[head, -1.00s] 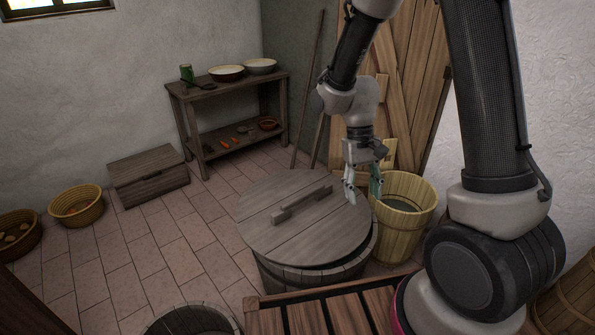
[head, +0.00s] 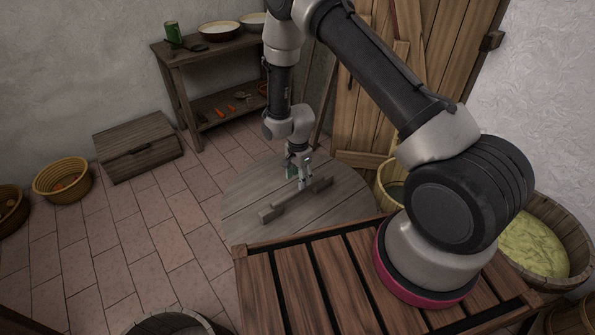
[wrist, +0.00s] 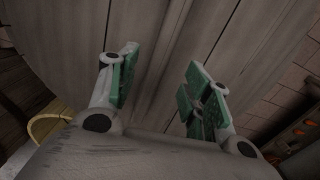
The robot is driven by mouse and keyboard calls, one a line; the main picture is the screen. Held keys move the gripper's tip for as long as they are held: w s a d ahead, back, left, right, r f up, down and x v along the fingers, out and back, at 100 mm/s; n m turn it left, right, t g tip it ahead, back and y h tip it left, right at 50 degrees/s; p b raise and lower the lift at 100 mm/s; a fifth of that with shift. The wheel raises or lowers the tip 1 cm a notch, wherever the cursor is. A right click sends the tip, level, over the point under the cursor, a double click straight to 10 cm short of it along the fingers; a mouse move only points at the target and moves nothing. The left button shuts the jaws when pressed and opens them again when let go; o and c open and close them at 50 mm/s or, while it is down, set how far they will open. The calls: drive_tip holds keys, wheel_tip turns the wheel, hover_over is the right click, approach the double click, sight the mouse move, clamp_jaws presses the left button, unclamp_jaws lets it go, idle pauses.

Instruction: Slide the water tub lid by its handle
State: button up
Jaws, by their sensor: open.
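The round grey wooden lid (head: 345,207) of the water tub lies flat beyond the slatted deck; the tub below it is hidden in the head view. A wooden bar handle (head: 284,206) crosses the lid's top. My gripper (head: 303,184) is open and points down at the lid, close to the far side of the handle's middle. I cannot tell whether it touches the handle. In the wrist view my two green-padded fingers (wrist: 160,78) stand apart over the lid's planks (wrist: 165,35), with nothing seen between them. The handle does not show clearly there.
A slatted wooden deck (head: 262,290) lies in front of the lid. A yellow bucket (head: 388,190) stands close to the lid's right. A shelf table (head: 185,90) and a chest (head: 138,150) stand back left.

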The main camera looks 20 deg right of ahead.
sight(298, 190)
drive_tip(key=shift+f+m, duration=0.3)
drive_tip(key=shift+f, duration=0.2)
wheel_tip(298, 190, down, 7)
drive_tip(key=shift+r, duration=0.1)
clamp_jaws()
drive_tip(key=c, duration=0.9)
unclamp_jaws()
clamp_jaws()
drive_tip(key=shift+w, duration=0.15)
